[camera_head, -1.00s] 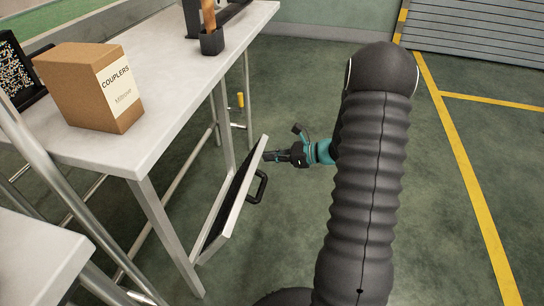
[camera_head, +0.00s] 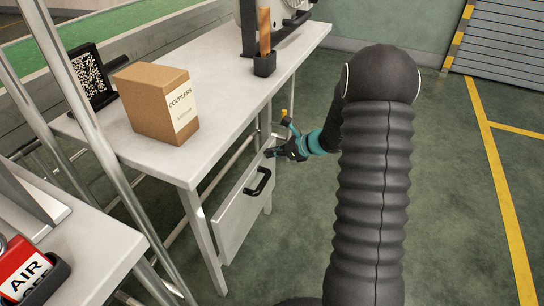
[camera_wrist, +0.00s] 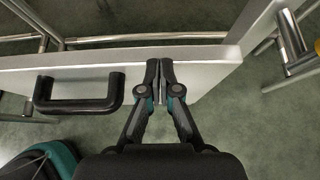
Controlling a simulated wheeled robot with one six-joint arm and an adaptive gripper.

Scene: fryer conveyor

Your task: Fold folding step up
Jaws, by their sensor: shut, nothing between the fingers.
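The folding step (camera_head: 243,213) is a pale metal panel with a black handle (camera_head: 259,181), below the front edge of the table. In the head view it stands nearly upright, close to the table legs. My gripper (camera_head: 270,152) is at the panel's upper right corner, right of the handle. In the wrist view the shut fingertips (camera_wrist: 163,66) lie over the panel's face (camera_wrist: 205,80), with the handle (camera_wrist: 78,94) to their left. I cannot tell whether the fingertips touch the panel. Nothing shows between them.
The table (camera_head: 215,110) carries a cardboard COUPLERS box (camera_head: 157,103) and a black holder (camera_head: 264,66). A second table (camera_head: 92,245) at lower left holds a red AIR sign (camera_head: 22,268). Green floor (camera_head: 450,210) to the right is clear.

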